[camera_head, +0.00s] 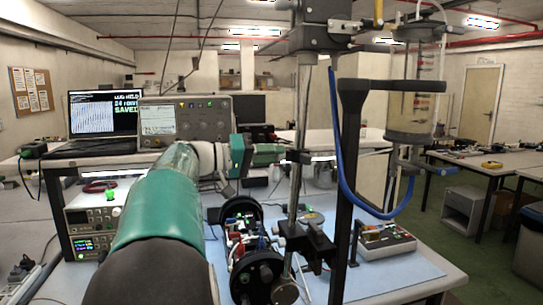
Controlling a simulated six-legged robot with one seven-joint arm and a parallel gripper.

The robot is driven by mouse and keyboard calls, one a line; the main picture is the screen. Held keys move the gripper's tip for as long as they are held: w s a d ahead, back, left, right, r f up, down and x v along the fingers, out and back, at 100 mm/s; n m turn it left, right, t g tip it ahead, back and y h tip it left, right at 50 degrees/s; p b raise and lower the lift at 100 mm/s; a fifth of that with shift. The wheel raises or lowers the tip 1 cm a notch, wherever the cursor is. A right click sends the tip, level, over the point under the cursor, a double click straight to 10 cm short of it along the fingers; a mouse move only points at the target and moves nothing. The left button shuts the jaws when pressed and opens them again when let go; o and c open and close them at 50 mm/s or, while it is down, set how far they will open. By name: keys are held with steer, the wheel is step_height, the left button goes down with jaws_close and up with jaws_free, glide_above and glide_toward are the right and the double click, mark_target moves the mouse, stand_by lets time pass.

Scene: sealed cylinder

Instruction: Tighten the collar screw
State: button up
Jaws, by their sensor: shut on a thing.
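My gripper (283,153) reaches in from the left, at the end of my teal-sleeved arm, and meets a metal stand rod (303,100). Its jaws are shut at a small dark collar (301,156) on the rod. The collar screw is too small and too covered by the jaws to make out. A clear sealed cylinder (412,95) with graduation marks hangs upright at the right. A blue tube (347,185) loops from the top of the stand down and across to the cylinder's lower fitting.
A black upright frame (349,150) stands just right of the rod. A small wheeled device (250,245) and a control box (385,238) sit on the bench. An open laptop (104,115) and an instrument with a screen (185,120) are at the left. The floor at right is partly clear.

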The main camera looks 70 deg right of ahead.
steer(key=n, duration=1)
steer(key=n+y, duration=0.1)
steer(key=n, duration=1)
steer(key=shift+s+t+y, duration=0.2)
steer(key=shift+t+y, duration=0.1)
steer(key=shift+t, duration=0.1)
steer(key=n, duration=0.5)
steer(key=shift+y, duration=0.3)
steer(key=shift+n, duration=0.3)
steer(key=o, duration=1)
steer(key=shift+s+d, duration=0.1)
steer(key=shift+s, duration=0.05)
steer(key=v, duration=1.4)
steer(key=shift+w+f, duration=0.2)
steer(key=shift+w, duration=0.1)
steer(key=shift+f, duration=0.15)
